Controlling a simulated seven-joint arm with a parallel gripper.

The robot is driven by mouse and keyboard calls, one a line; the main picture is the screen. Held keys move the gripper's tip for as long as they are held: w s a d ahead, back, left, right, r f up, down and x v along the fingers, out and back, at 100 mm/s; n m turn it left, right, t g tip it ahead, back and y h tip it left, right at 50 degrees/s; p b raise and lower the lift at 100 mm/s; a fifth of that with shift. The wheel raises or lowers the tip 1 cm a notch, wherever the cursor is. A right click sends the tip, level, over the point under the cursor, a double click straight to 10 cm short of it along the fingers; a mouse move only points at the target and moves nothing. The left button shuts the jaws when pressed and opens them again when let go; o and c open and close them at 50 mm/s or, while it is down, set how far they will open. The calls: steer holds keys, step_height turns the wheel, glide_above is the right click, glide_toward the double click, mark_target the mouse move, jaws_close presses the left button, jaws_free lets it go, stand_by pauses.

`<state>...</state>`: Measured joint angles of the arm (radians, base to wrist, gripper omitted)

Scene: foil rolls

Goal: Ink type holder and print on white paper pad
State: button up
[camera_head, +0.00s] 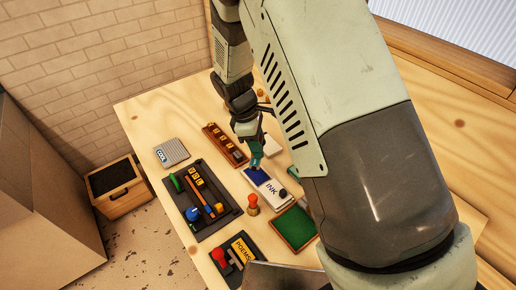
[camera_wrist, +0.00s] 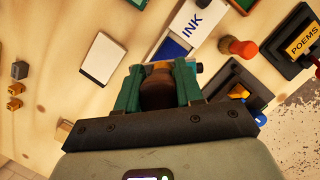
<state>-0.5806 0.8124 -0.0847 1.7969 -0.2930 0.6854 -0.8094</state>
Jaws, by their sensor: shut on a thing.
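My gripper (camera_head: 256,158) has teal fingers and is over the blue end of the ink pad (camera_head: 268,189), which has a white end marked INK. In the wrist view my gripper (camera_wrist: 158,85) is shut on a brown rounded handle (camera_wrist: 157,94), apparently the type holder's. The holder's lower part is mostly hidden by the fingers; whether it touches the ink cannot be told. The ink pad (camera_wrist: 188,27) also shows just beyond the fingers. The white paper pad (camera_head: 272,147) lies behind my gripper, partly hidden; it shows blank in the wrist view (camera_wrist: 103,60).
A brown rack (camera_head: 225,145) with letter blocks, a dark tool tray (camera_head: 228,212), a grey COOL pad (camera_head: 172,152), an orange knobbed stamp (camera_head: 252,204), a green mat (camera_head: 293,228) and a POEMS tray (camera_head: 240,252) surround the ink pad. Small blocks (camera_wrist: 17,88) lie beyond the paper.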

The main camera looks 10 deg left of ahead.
steer(key=shift+r, duration=0.25)
steer(key=shift+w, duration=0.1)
glide_above(268, 143)
steer(key=shift+w+f, duration=0.15)
steer(key=shift+f, duration=2.7)
steer(key=shift+f, duration=0.6)
step_height(268, 143, up, 7)
stand_by(0.9)
stand_by(0.8)
